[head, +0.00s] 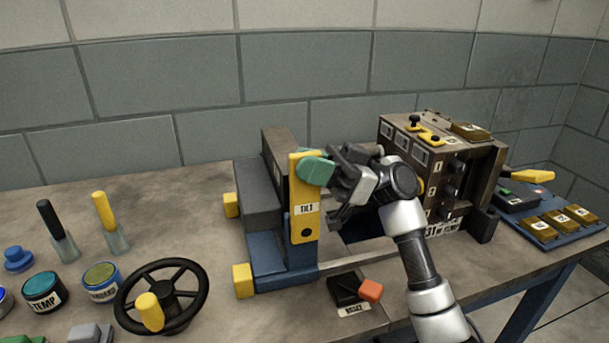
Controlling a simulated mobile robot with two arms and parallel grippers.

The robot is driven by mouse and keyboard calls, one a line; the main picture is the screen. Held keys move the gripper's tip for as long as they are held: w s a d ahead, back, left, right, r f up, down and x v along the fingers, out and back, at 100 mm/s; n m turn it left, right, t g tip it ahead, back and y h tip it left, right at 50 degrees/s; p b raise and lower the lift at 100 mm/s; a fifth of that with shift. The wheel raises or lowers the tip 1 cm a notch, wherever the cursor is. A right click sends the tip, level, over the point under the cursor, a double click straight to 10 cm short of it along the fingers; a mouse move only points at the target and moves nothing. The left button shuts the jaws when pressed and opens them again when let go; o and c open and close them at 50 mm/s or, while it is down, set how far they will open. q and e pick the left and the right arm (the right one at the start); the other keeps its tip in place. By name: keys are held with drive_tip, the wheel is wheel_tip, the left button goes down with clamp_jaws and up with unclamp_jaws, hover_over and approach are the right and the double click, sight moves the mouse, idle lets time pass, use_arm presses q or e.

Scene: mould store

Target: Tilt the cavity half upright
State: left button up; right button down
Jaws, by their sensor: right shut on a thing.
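A yellow lever marked TILT (305,228) stands upright on the near side of a blue stand (268,265). My right gripper (335,178) is shut on the lever's green knob (314,170), at its top. Behind the lever, dark grey blocks (258,192) sit on the stand. A large brown block with numbered openings (440,182) stands upright to the right, partly hidden by my right gripper and arm. I cannot tell for sure which block is the cavity half. My left gripper is out of view.
A black handwheel (190,272) with a yellow handle stands front left. An orange-tipped switch (368,290) is near the table's front edge. Several knobs and two upright levers are at the left. A blue panel with yellow keys (545,232) is at the right.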

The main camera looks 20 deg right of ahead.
drive_tip(key=shift+d, duration=0.1)
idle(0.6)
drive_tip(key=c, duration=1.4)
unclamp_jaws()
drive_tip(key=shift+d, duration=0.1)
drive_tip(key=shift+c, duration=0.2)
drive_tip(key=shift+o, duration=0.4)
drive_tip(key=shift+d, duration=0.15)
drive_tip(key=b+v, duration=0.1)
drive_tip(key=v, duration=1)
drive_tip(key=shift+f, duration=0.2)
